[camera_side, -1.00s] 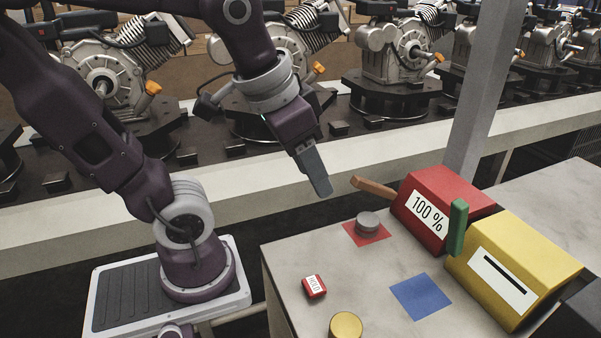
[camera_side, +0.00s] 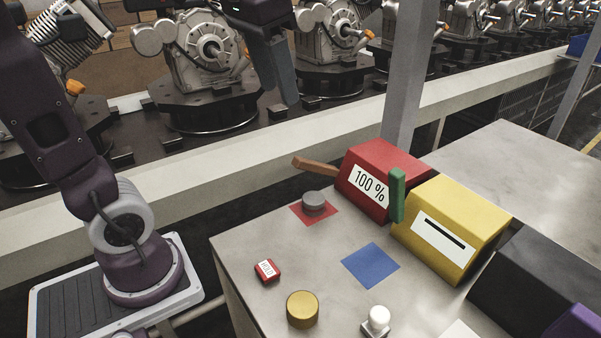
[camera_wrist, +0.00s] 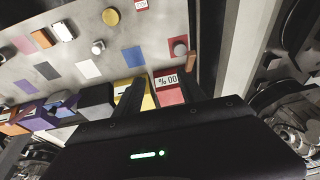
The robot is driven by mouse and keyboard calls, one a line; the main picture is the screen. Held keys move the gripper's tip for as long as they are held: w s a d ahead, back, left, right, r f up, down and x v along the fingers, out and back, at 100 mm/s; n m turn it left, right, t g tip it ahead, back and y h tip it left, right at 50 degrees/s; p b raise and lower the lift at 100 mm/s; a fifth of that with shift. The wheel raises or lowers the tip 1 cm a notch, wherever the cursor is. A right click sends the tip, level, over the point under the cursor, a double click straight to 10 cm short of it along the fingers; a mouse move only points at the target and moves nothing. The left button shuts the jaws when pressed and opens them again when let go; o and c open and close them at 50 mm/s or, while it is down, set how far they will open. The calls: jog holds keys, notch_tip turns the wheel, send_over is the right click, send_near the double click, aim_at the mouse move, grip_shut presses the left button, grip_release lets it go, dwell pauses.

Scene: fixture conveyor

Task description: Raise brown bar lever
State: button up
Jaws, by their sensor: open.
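The brown bar lever (camera_side: 316,167) juts out from the left side of the red box (camera_side: 378,165), tilted slightly with its free end higher. The red box carries a white "100 %" label. In the wrist view the brown lever (camera_wrist: 193,61) shows beside the red box (camera_wrist: 168,90).
A green lever (camera_side: 397,194) stands upright between the red box and a yellow box (camera_side: 451,226). A grey knob (camera_side: 314,202) on a red patch is near the brown lever. A grey post (camera_side: 408,75) rises behind the red box. Engines line the conveyor behind.

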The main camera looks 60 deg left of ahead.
jog(key=w+a+g, duration=0.2)
jog(key=w+a, duration=0.3)
jog(key=w, duration=0.2)
jog(key=g, duration=0.1)
send_over(317, 167)
jog(key=s+a, duration=0.2)
notch_tip(317, 167, down, 4)
jog(key=f, duration=2.5)
jog(key=shift+s+d+f, duration=0.25)
jog(key=shift+d+f, duration=0.05)
jog(key=shift+f, duration=0.05)
grip_shut()
